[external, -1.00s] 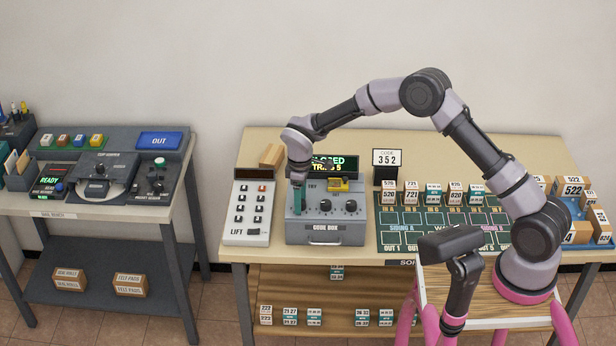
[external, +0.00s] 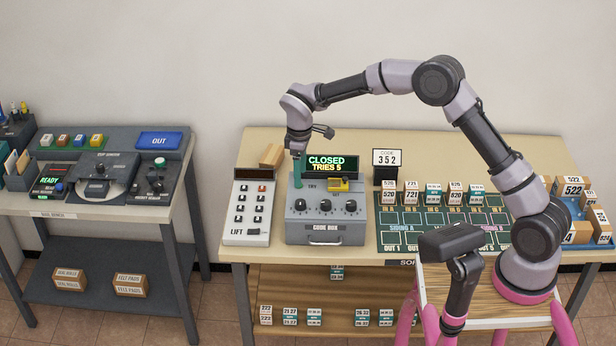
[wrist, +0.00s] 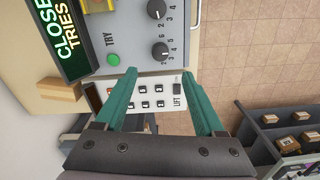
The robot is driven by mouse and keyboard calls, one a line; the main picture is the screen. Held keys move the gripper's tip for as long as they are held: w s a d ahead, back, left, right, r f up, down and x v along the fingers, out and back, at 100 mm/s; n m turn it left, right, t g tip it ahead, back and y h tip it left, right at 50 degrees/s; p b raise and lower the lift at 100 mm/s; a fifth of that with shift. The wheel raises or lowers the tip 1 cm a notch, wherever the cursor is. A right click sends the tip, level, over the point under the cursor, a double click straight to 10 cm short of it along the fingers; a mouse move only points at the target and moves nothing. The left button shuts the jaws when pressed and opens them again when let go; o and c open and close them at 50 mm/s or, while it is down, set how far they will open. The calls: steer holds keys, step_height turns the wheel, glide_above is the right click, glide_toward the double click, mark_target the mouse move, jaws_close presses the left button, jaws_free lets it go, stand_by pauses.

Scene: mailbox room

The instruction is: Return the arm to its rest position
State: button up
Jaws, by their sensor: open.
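My gripper (external: 298,170) is open and empty, with its green fingers pointing down above the left part of the grey code box (external: 325,228). In the wrist view my gripper (wrist: 168,98) shows its two fingers spread wide with nothing between them. The code box has a row of black dials (external: 324,206), a yellow piece (external: 339,185) on top, and a display (external: 332,166) reading CLOSED, TRIES 5. A green TRY button (wrist: 113,60) shows in the wrist view near a fingertip. My arm arches from its base on the right over the bench.
A white keypad (external: 249,208) labelled LIFT stands left of the code box. A green siding board (external: 420,234) with several numbered blocks lies to the right. Another bench (external: 90,205) stands at the left. The space above the bench is free.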

steer(key=shift+r, duration=0.25)
steer(key=w+d+r+m+t+y, duration=0.1)
steer(key=w+d+r+m, duration=0.15)
steer(key=d+r, duration=0.6)
steer(key=w+d+r+m+t, duration=0.1)
steer(key=w+d+r+m, duration=0.15)
steer(key=d+r, duration=0.65)
steer(key=w+d+r+m+t+y, duration=0.15)
steer(key=d+r+m, duration=0.25)
steer(key=d, duration=0.9)
steer(key=s+d+r+m+t, duration=0.1)
steer(key=s+d+r+m, duration=0.15)
steer(key=d, duration=0.55)
steer(key=s+d+r+m, duration=0.1)
steer(key=s+d+m, duration=0.2)
steer(key=d, duration=0.5)
steer(key=s+d+f+m+t, duration=0.1)
steer(key=s+d+m+t, duration=0.1)
steer(key=s+d+m, duration=0.3)
steer(key=s+d, duration=0.4)
steer(key=s, duration=0.1)
steer(key=shift+d+f+m+t, duration=0.3)
steer(key=shift+d+m+t, duration=0.05)
steer(key=shift+d, duration=0.05)
steer(key=shift+h, duration=0.25)
